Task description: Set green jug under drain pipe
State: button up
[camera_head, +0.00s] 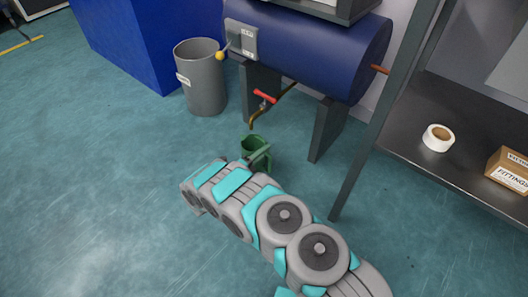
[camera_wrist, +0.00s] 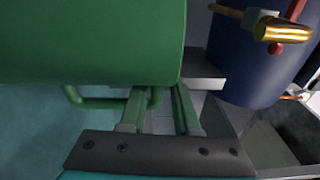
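The green jug (camera_head: 255,147) stands in front of the blue tank, close below the mouth of the drain pipe (camera_head: 253,119). Whether the mouth is directly over the jug's opening is unclear. In the wrist view the jug (camera_wrist: 90,40) fills the upper left, with its handle (camera_wrist: 90,102) below it. My gripper (camera_wrist: 160,98) is at the handle, its two fingers apart around one end of it; a gap shows between them. In the head view my arm hides the jug's lower part and the fingers. The pipe's brass part (camera_wrist: 275,28) shows at upper right in the wrist view.
The blue tank (camera_head: 310,45) stands on dark legs, with a red valve handle (camera_head: 265,96) on its pipe. A grey bin (camera_head: 203,85) is at left. A shelf (camera_head: 420,170) with tape (camera_head: 438,138) and a fittings box (camera_head: 510,168) is at right. Floor at left is clear.

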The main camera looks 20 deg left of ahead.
jog(key=shift+o, duration=0.9)
jog(key=shift+s+a, duration=0.1)
jog(key=p+v, duration=0.1)
jog(key=v, duration=1)
jog(key=shift+s+a, duration=0.15)
jog(key=shift+s, duration=0.2)
